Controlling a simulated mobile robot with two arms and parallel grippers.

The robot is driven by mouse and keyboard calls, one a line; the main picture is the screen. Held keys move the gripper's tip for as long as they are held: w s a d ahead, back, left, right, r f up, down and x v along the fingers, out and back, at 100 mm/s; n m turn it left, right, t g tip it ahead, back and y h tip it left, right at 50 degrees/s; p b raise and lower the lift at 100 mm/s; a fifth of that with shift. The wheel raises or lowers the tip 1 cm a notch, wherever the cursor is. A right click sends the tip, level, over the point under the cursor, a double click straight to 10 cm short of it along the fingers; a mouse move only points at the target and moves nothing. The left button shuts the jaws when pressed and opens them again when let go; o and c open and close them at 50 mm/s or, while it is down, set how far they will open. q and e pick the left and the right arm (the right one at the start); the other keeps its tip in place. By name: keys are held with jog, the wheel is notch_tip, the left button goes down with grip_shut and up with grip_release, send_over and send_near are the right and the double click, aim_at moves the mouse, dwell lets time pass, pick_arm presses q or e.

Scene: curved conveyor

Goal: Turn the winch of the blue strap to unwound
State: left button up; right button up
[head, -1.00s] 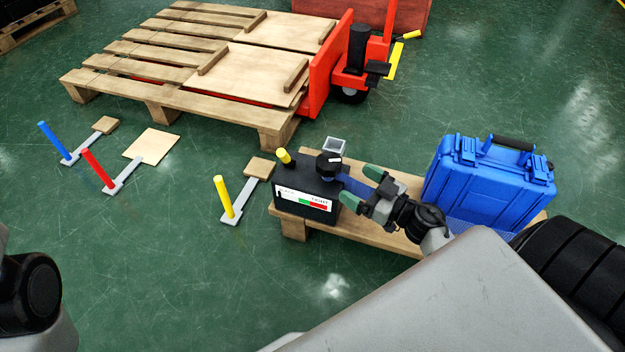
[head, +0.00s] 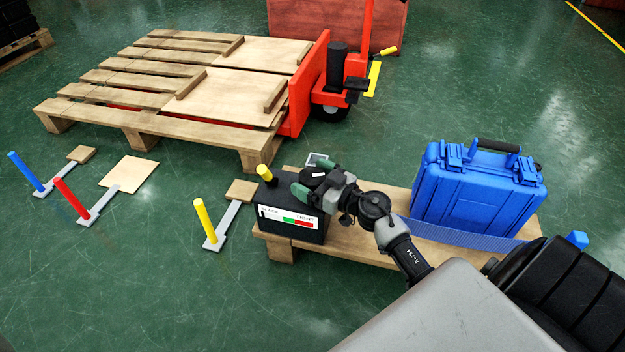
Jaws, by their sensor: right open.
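The winch is a black box (head: 291,224) on the left end of a low wooden platform (head: 348,248). Its front label reads from slack to tight, with a green and a red band. A black knob with a white mark (head: 318,174) sits on top. My right gripper (head: 309,182) is open, with its green fingers on either side of the knob; contact cannot be told. The blue strap (head: 455,234) shows along the foot of the blue case (head: 478,190); my gripper and wrist hide its stretch near the winch. My left gripper is not in view.
Blue (head: 27,174), red (head: 71,202) and yellow (head: 206,224) upright handles stand on the floor to the left. A large pallet (head: 165,95) and red pallet jack (head: 335,85) are behind. The front floor is clear.

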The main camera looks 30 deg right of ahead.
jog(key=shift+c, duration=0.4)
jog(key=c, duration=0.9)
jog(key=shift+o, duration=0.2)
jog(key=shift+r+y, duration=0.1)
jog(key=shift+y, duration=0.2)
